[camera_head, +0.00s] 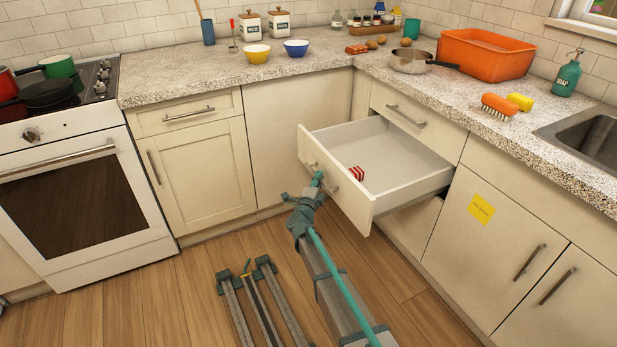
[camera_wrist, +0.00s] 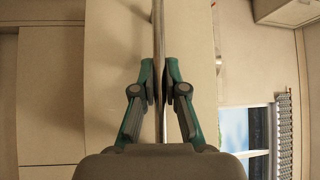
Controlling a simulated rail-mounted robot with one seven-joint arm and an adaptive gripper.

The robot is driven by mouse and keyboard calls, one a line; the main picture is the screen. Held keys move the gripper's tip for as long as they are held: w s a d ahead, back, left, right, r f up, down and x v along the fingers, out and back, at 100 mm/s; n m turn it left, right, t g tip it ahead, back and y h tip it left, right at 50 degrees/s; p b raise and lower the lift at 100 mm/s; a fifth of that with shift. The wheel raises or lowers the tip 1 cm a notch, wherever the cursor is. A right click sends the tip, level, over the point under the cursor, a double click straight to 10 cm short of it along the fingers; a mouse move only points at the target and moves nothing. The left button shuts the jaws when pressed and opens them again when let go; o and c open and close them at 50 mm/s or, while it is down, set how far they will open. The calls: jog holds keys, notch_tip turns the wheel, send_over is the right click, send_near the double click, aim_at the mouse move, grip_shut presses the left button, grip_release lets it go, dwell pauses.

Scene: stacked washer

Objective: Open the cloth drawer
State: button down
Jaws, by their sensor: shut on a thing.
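The cloth drawer (camera_head: 385,158) is a cream drawer in the right-hand cabinets, pulled well out from its cabinet. A small red and white striped cloth (camera_head: 356,174) lies inside it, near the front panel. My gripper (camera_head: 318,179) is at the drawer's front and is shut on the metal bar handle (camera_head: 333,176). In the wrist view the two teal fingers of my gripper (camera_wrist: 159,88) close on the handle bar (camera_wrist: 158,30) from both sides, in front of the drawer front (camera_wrist: 110,60). The fingers hide part of the handle.
A shut drawer (camera_head: 406,115) sits above the open one. A cupboard with a yellow note (camera_head: 481,209) stands to its right, and an oven (camera_head: 85,200) is at the left. The counter holds an orange tub (camera_head: 486,55) and a saucepan (camera_head: 410,61). Wooden floor (camera_head: 200,300) lies in front.

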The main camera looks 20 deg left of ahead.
jog(key=shift+s+a, duration=0.2)
jog(key=shift+s, duration=0.05)
jog(key=c, duration=1.2)
grip_release()
jog(key=shift+s, duration=0.1)
jog(key=s+f, duration=0.1)
jog(key=s, duration=1)
jog(key=shift+s+d+f, duration=0.35)
jog(key=shift+d, duration=0.1)
